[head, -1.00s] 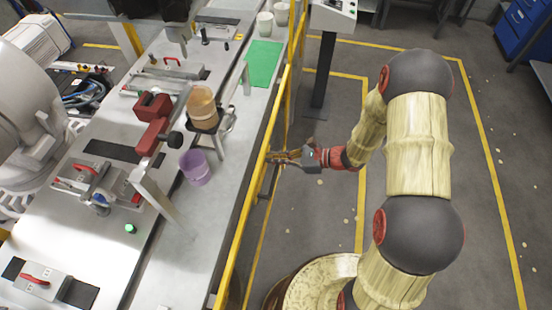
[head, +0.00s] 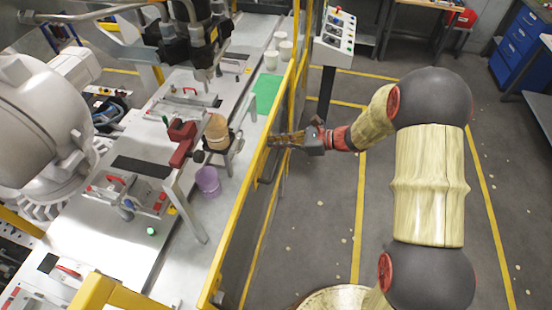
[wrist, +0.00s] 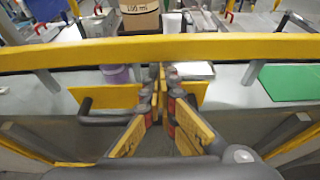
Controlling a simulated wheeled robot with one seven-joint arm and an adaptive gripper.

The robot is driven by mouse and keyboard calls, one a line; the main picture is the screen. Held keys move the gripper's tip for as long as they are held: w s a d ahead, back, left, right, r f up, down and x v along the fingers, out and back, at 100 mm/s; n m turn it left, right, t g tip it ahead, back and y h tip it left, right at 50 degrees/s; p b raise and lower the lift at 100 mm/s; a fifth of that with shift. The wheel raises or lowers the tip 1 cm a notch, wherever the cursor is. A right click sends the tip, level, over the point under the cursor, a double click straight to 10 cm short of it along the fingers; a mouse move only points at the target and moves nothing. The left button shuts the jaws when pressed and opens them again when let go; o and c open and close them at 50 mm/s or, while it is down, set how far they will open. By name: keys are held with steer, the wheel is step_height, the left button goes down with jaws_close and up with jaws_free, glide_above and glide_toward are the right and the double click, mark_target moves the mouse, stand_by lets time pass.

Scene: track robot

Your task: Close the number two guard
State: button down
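A yellow guard frame (head: 242,195) runs along the right edge of the machine bench. No number on it is readable. A dark handle (head: 268,166) sticks out from its near side. In the wrist view the guard's top bar (wrist: 225,46) crosses the picture, with the handle (wrist: 98,117) on a yellow plate below it, left of the fingers. My gripper (head: 274,139) reaches the guard's outer side from the right. In the wrist view my gripper's fingertips (wrist: 162,80) are close together below the bar, with nothing clearly held. Contact with the guard cannot be told.
Behind the guard, the bench holds a purple cup (head: 208,181), a brown container (head: 217,132) and a green mat (head: 267,93). A control pedestal (head: 338,35) stands beyond my gripper. The grey floor (head: 320,215) right of the guard is mostly clear.

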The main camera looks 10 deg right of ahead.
step_height(320, 180, up, 37)
steer(key=p, duration=1.7)
steer(key=shift+r, duration=0.15)
steer(key=shift+w+r, duration=0.1)
